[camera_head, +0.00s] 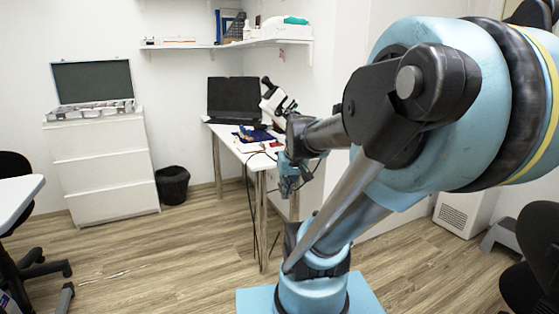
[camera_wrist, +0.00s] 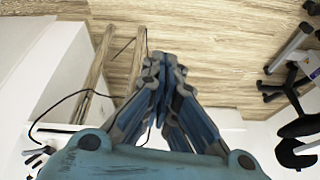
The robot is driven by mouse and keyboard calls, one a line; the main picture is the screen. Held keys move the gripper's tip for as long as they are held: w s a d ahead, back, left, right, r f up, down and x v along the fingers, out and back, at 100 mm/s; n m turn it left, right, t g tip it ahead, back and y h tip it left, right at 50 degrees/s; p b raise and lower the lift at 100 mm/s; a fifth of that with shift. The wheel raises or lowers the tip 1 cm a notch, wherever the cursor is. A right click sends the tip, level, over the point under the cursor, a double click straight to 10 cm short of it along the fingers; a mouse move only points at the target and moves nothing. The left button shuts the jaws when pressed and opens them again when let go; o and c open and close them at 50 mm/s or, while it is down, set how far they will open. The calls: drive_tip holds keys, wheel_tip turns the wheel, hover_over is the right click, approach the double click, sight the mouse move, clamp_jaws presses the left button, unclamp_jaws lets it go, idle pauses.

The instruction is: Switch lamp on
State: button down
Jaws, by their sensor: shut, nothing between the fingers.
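I cannot make out a lamp or a lamp switch in either view. My gripper (camera_head: 287,188) hangs beside the white desk (camera_head: 228,139) in the head view, with its fingers below the level of the desk top. In the wrist view my gripper (camera_wrist: 162,62) is shut, with its fingertips together and nothing between them. Behind it, in that view, are wood floor and desk legs. My arm covers part of the desk's right side in the head view.
A black laptop (camera_head: 233,97) and a white microscope (camera_head: 276,101) stand on the desk. Cables hang below it. A black bin (camera_head: 172,184) and white drawers (camera_head: 100,165) with an open case (camera_head: 92,84) stand left. The floor between is clear.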

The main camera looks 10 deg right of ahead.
drive_tip(key=s+f+g, duration=0.1)
drive_tip(key=s+f, duration=0.2)
drive_tip(key=s, duration=0.2)
drive_tip(key=s+d+f+m+h, duration=0.1)
drive_tip(key=s+f, duration=0.2)
drive_tip(key=s, duration=0.3)
drive_tip(key=shift+d+f+g, duration=0.15)
drive_tip(key=shift+f+g, duration=0.1)
drive_tip(key=shift+g, duration=0.15)
